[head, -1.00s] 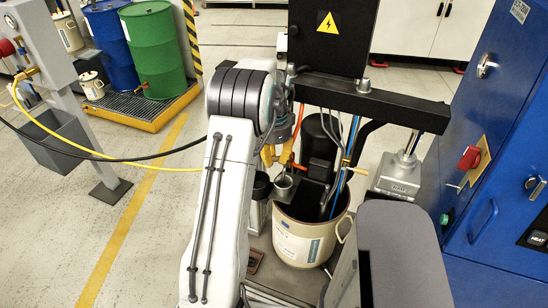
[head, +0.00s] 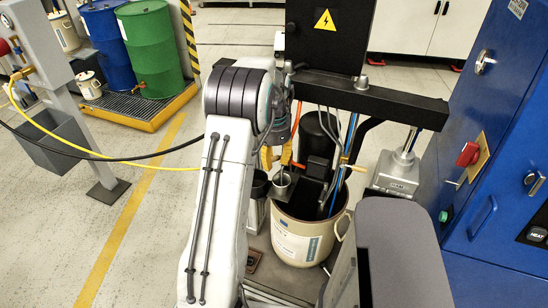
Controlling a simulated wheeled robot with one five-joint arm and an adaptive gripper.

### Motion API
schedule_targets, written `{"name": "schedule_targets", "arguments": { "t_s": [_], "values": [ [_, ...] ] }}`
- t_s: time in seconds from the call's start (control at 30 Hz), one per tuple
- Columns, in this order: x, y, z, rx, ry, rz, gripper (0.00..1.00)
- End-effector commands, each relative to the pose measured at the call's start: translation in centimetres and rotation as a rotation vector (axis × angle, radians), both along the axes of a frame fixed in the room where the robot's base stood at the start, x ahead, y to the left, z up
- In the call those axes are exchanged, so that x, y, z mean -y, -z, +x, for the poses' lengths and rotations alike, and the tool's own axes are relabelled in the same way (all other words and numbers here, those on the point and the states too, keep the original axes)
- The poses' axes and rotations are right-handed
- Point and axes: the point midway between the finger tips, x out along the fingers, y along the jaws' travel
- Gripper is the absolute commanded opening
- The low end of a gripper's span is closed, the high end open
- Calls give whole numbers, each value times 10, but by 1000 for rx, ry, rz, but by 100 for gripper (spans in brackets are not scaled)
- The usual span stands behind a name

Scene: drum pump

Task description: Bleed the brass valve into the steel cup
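My gripper (head: 276,159) has yellow fingers and hangs from the end of my white arm, left of the pump. The arm hides part of it, and I cannot tell how far the fingers are apart. A small steel cup (head: 282,184) is just below the fingers, upright, near the left rim of the beige drum (head: 296,241). I cannot tell whether the fingers touch it. A small brass-coloured fitting (head: 346,162) shows at the hoses on the right of the pump. I cannot tell whether it is the brass valve.
A dark container (head: 259,186) stands left of the cup. The pump's black crossbar (head: 370,98) and control box (head: 325,36) are above and behind. A blue cabinet (head: 497,150) closes off the right.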

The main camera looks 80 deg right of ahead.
Motion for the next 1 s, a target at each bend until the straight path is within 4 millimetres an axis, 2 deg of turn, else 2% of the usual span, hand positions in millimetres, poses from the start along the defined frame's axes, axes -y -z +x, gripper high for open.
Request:
{"name": "schedule_targets", "arguments": {
  "t_s": [0.03, 0.27, 0.57, 0.77, 1.0],
  "values": [
    [0, 0, 0, 0, 0, -1, 32],
    [2, -2, 0, 0, 0, -9, 51],
    [3, -6, 0, -1, 0, -13, 51],
    [4, -27, 0, -2, 0, -17, 51],
    [4, -68, 0, -1, 0, -16, 51]
  ]
}}
